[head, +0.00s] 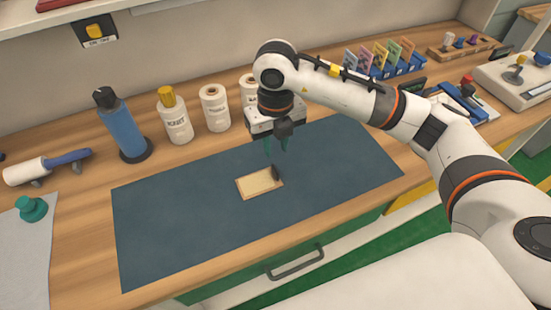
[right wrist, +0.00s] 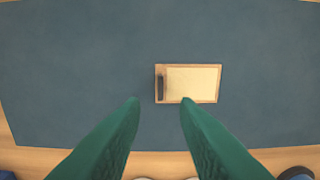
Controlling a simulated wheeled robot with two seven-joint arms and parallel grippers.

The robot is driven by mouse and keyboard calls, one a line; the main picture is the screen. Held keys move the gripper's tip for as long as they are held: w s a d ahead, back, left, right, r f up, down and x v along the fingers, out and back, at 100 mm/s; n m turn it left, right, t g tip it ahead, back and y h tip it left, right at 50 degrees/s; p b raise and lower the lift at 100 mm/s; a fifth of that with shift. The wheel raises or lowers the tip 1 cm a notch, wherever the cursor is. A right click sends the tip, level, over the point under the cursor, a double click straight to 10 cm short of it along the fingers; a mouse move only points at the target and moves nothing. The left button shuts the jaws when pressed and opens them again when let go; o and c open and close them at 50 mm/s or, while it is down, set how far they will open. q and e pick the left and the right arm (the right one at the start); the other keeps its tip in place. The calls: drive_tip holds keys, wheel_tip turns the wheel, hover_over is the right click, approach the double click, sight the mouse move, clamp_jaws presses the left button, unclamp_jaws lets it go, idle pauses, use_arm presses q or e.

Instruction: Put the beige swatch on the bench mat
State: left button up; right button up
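The beige swatch (head: 257,183) is a small flat rectangle with a light brown border and a dark bar at one short end. It lies flat on the blue-grey bench mat (head: 170,225), near its middle. In the right wrist view the swatch (right wrist: 194,83) lies ahead of the fingertips, slightly right of centre, on the mat (right wrist: 80,70). My right gripper (head: 277,150) is above the mat, just behind the swatch in the head view. Its green fingers (right wrist: 160,102) are apart with nothing between them. My left gripper is not in view.
Behind the mat stand a blue bottle (head: 121,125), a yellow-capped bottle (head: 175,118) and white spools (head: 214,108). A lint roller (head: 45,167) and a green knob-shaped object (head: 32,208) lie at left. Blue card holders (head: 400,67) stand at the back right. Much of the mat is clear.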

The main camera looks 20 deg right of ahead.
drive_tip(key=shift+r, duration=2.4)
idle(0.4)
